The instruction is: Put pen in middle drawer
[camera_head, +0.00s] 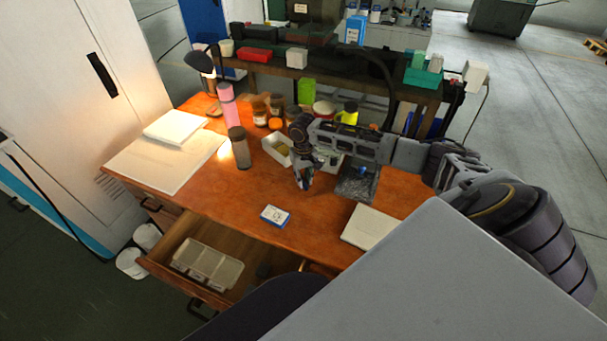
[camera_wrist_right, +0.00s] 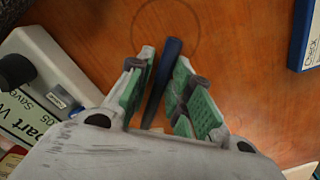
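A dark blue pen (camera_wrist_right: 160,80) lies on the wooden desktop in the right wrist view, between the green-padded fingers of my right gripper (camera_wrist_right: 163,88). The fingers are apart, with a visible gap on the pen's left side; the right finger is close to it. In the head view my right gripper (camera_head: 303,182) points down low over the desk (camera_head: 235,202), and the pen cannot be made out there. An open drawer (camera_head: 168,277) juts from the desk's front at lower left, with a pale compartment tray (camera_head: 207,265) inside. My left gripper is out of view.
A blue-and-white box (camera_head: 275,216) lies between gripper and drawer. A dark bottle (camera_head: 239,148), pink bottle (camera_head: 228,105), several jars and a white tray (camera_head: 274,150) stand behind. A pale pad (camera_head: 370,227) lies at right. The desk's front middle is mostly clear.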

